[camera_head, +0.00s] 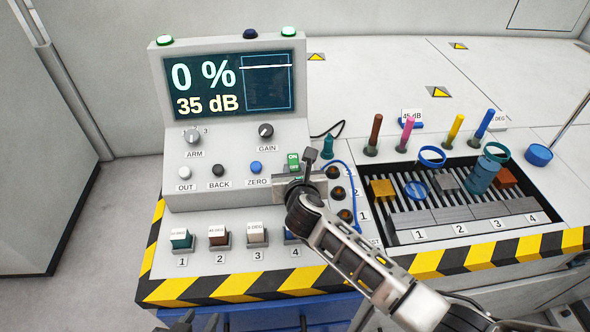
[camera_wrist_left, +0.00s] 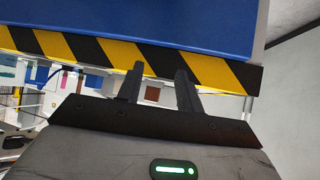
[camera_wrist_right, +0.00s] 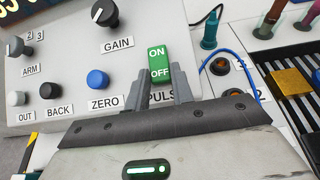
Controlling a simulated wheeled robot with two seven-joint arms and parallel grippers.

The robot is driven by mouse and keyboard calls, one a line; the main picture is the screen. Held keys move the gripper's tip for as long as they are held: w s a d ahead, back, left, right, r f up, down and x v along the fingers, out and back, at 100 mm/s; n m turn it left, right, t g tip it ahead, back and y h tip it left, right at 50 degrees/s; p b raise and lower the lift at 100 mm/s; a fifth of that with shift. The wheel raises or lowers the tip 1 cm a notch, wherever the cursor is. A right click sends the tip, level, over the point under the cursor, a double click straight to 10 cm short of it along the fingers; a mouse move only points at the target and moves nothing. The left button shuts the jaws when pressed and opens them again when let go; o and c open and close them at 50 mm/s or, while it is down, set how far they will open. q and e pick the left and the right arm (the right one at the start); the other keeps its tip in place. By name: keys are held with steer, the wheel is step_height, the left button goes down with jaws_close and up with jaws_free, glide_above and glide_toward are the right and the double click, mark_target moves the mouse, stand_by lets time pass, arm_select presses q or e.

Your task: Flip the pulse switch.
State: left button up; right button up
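The pulse switch (camera_wrist_right: 158,62) is a green rocker marked ON and OFF, on the sloped face of the grey console. Its label, partly hidden, reads "PULS". It also shows in the head view (camera_head: 293,160). My right gripper (camera_wrist_right: 160,72) is open, its two fingers apart on either side of the switch's lower part. I cannot tell whether they touch it. In the head view the right gripper (camera_head: 301,170) partly covers the area below the switch. My left gripper (camera_head: 189,321) is low at the front edge. The left wrist view shows it open and empty (camera_wrist_left: 160,76).
The console screen (camera_head: 232,86) reads 0 % and 35 dB. ARM and GAIN knobs, several buttons and numbered blocks surround the switch. A blue cable (camera_wrist_right: 238,63) runs right of it. A rack with coloured probes (camera_head: 455,130) stands right. A striped edge (camera_head: 230,285) borders the front.

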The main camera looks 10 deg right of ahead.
arm_select(q)
step_height(320, 180, down, 3)
steer(key=b, duration=0.3)
steer(key=shift+r, duration=0.2)
arm_select(e)
steer(key=shift+a+f+t, duration=0.1)
steer(key=shift+f+t, duration=0.3)
steer(key=shift+f, duration=0.1)
steer(key=shift+s+r+b, duration=0.1)
steer(key=shift+r+b, duration=0.05)
steer(key=shift+b, duration=0.25)
steer(key=shift+r+t, duration=0.15)
steer(key=shift+t, duration=0.15)
arm_select(q)
steer(key=shift+w+d+r, duration=0.1)
steer(key=shift+d+r, duration=0.25)
steer(key=shift+r, duration=0.1)
arm_select(e)
steer(key=o, duration=1)
